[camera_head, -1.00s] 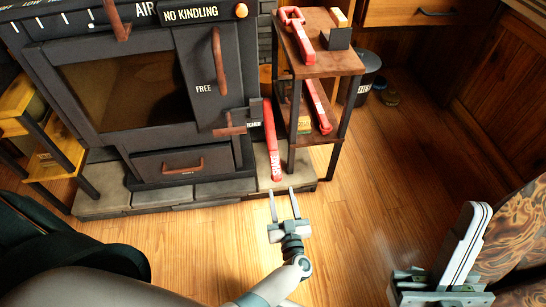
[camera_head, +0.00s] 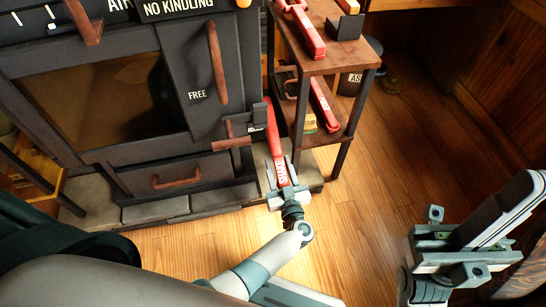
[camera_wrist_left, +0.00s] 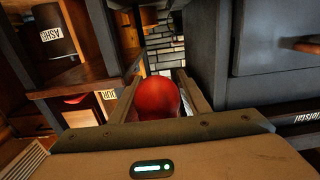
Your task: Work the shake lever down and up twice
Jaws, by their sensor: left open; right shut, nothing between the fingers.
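The red shake lever (camera_head: 273,140), lettered SHAKE, slants down and forward from the right side of the dark stove (camera_head: 115,90). My left gripper (camera_head: 280,165) is open, with its two fingers on either side of the lever's lower end. In the left wrist view the lever's rounded red end (camera_wrist_left: 158,97) sits between the fingers; I cannot tell whether either touches it. My right gripper (camera_head: 448,240) is shut and empty, at the lower right, well away from the lever.
A wooden shelf stand (camera_head: 350,62) with red tools stands close right of the lever. A dark ash bucket (camera_head: 352,83) is behind it. The stove's lower drawer (camera_head: 175,178) is left of my left gripper. The wood floor (camera_head: 365,205) between the arms is clear.

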